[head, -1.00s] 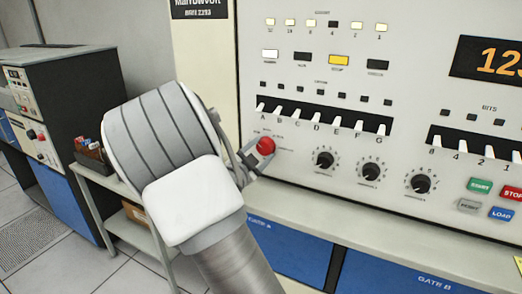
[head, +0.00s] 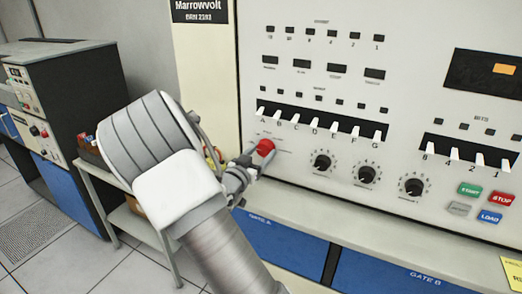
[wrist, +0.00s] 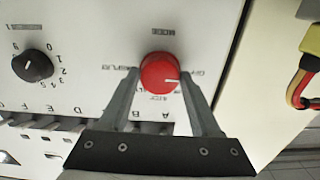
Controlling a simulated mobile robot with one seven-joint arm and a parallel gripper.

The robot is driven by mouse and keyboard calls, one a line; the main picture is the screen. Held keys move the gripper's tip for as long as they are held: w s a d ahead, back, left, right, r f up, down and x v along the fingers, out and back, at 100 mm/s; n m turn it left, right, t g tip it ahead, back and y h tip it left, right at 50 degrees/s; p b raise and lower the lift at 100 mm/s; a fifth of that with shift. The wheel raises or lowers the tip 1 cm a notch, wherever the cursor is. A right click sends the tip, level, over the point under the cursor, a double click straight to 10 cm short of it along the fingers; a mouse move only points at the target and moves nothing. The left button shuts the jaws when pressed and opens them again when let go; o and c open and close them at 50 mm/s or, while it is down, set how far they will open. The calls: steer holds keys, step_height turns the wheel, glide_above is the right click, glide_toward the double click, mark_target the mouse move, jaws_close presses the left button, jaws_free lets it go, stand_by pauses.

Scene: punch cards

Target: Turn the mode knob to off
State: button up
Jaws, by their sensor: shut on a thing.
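The red mode knob (head: 265,147) sits at the lower left of the white console panel. Small labels ring the knob, with MODE legible upside down; the others are partly hidden by the fingers or too small to read surely.
Several black dials (head: 322,162) stand right of the knob, below a row of white lever switches (head: 316,124). Coloured buttons (head: 470,190) are at the lower right. A ledge (head: 310,230) runs under the panel. A shelf cart (head: 135,220) stands to the left.

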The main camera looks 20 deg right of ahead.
stand_by(0.4)
steer(key=o, duration=1.4)
steer(key=shift+c, duration=0.2)
steer(key=v, duration=1.7)
steer(key=shift+s+b, duration=0.2)
steer(key=shift+b, duration=0.15)
steer(key=shift+w+a, duration=0.1)
steer(key=shift+a, duration=0.05)
